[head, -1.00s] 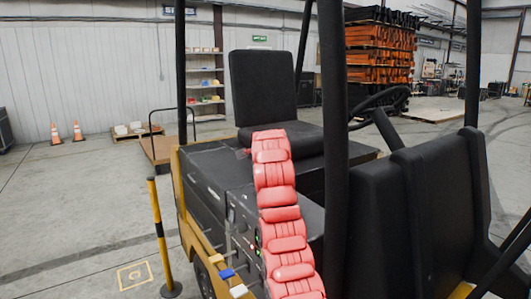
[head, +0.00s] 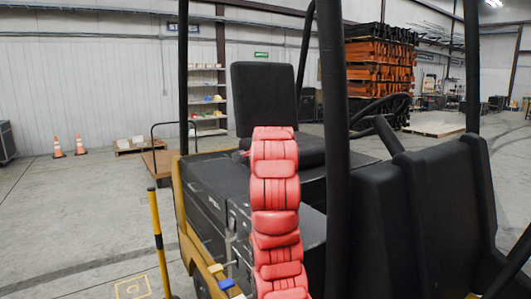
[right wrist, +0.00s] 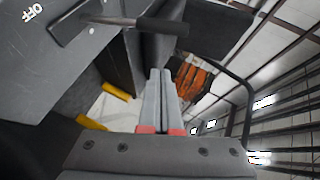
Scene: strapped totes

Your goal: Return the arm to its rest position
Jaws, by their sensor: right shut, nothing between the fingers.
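My right gripper (right wrist: 160,76) shows in the right wrist view with its two grey fingers together and nothing between them. A lever with a black grip (right wrist: 162,25) crosses the top of that view, in front of and apart from the fingertips. It joins a grey panel (right wrist: 30,60) marked OFF. In the head view a red padded arm, which looks like mine, rises from the bottom edge in front of the black cases and reaches toward the seat. Its gripper cannot be made out there. My left gripper is not in view.
A vehicle with a black seat (head: 264,98), dark cases (head: 210,185) and black posts (head: 333,130) surrounds the arm closely. A yellow and black post (head: 157,235) stands at the left. Orange cones (head: 80,138) stand farther back.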

